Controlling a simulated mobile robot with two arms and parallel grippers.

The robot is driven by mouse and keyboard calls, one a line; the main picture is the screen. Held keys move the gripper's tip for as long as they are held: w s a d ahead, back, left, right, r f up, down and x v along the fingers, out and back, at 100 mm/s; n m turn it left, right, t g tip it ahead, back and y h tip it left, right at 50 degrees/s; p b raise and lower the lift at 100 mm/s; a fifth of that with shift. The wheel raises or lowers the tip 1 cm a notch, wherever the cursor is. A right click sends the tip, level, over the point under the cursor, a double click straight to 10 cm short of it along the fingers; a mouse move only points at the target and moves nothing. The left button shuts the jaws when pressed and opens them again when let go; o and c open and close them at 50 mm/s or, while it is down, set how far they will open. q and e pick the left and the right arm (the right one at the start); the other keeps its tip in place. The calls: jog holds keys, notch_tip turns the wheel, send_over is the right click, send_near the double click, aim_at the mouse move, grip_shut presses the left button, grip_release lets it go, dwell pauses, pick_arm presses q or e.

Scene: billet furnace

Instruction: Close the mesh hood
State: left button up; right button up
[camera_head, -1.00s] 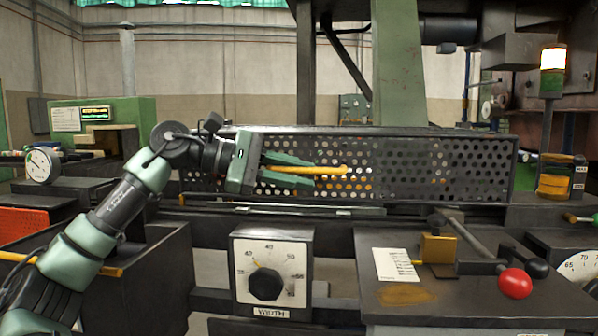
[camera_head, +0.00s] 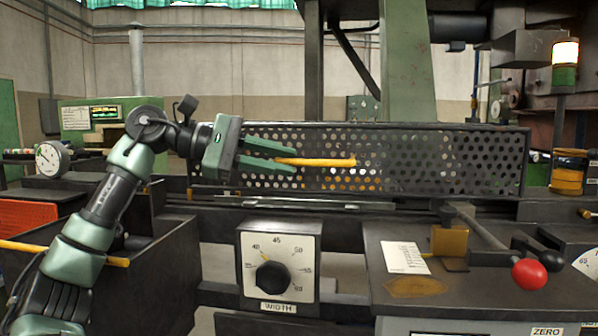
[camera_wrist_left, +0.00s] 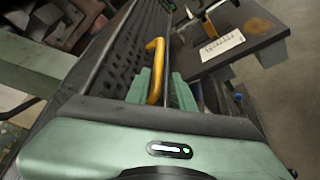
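The mesh hood (camera_head: 430,162) is a dark perforated panel across the middle of the head view, its front face standing roughly upright. A yellow bar handle (camera_head: 330,162) sticks out on its front; it also shows in the wrist view (camera_wrist_left: 153,62), bent at its far end. My left gripper (camera_head: 295,161) is at the handle's left part. Its green fingers are apart, with the handle reaching between them. In the wrist view the handle lies close to the left finger, and a gap shows beside the right finger (camera_wrist_left: 182,92). My right gripper is not in view.
A width dial box (camera_head: 279,265) stands below the hood. A bench (camera_head: 450,295) at right carries a paper card (camera_head: 404,258) and a lever with a red knob (camera_head: 529,274). An open dark bin (camera_head: 165,255) is under my left arm. A green post (camera_head: 407,70) rises behind.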

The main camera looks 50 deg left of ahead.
pick_arm(q)
jog(key=shift+v, duration=1.2)
jog(key=shift+s+a+r+b, duration=0.1)
jog(key=shift+s+a+b, duration=0.2)
jog(key=shift+s+b, duration=0.1)
jog(key=b+v, duration=0.1)
jog(key=v, duration=0.7)
jog(key=shift+s, duration=0.2)
jog(key=shift+d, duration=0.15)
